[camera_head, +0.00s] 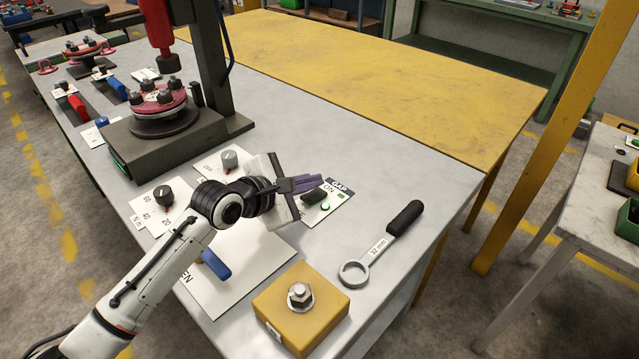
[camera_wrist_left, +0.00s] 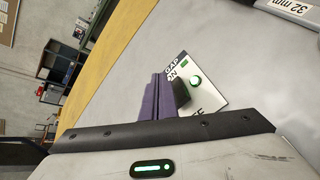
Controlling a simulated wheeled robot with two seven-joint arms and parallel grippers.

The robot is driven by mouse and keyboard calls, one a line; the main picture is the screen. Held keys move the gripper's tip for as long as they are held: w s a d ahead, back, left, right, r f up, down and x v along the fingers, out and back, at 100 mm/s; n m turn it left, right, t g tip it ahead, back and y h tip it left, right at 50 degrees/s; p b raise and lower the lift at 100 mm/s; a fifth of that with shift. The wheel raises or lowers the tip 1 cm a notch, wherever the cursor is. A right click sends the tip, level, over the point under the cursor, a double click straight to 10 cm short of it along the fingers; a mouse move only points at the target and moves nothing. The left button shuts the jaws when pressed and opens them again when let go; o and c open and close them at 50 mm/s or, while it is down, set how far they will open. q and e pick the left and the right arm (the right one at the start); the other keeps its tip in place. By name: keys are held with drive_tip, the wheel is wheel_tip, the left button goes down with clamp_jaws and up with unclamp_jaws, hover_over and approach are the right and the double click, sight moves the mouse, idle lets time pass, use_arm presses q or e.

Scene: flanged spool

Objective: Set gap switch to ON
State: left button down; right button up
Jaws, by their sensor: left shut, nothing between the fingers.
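The GAP panel (camera_head: 338,203) is a white plate with a dark header on the grey table, right of my left gripper. On it are a dark switch block (camera_head: 313,197), a round green light and a small green mark. The word ON shows at the end near the header. My left gripper (camera_head: 308,183) is shut and empty, its purple fingers beside the switch and partly over the panel. In the left wrist view the fingers (camera_wrist_left: 163,97) overlap the panel (camera_wrist_left: 210,97) and partly hide the dark switch (camera_wrist_left: 181,93). I cannot tell whether they touch it. My right gripper is out of view.
A ring wrench (camera_head: 380,245) marked 32 mm and a yellow block (camera_head: 300,312) with a bolt lie nearer. A yellow table (camera_head: 400,80) adjoins behind. Bare tabletop lies right of the panel.

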sight(306, 199)
use_arm(q)
drive_tip(key=shift+r, duration=0.15)
drive_tip(key=r+p, duration=0.1)
drive_tip(key=p, duration=0.1)
drive_tip(key=r+p, duration=0.1)
drive_tip(key=shift+s+a+r, duration=0.3)
drive_tip(key=shift+r, duration=0.05)
drive_tip(key=shift+s+a+r, duration=0.15)
drive_tip(key=shift+r, duration=0.35)
drive_tip(key=shift+s+a+r, duration=0.15)
drive_tip(key=shift+r, duration=0.35)
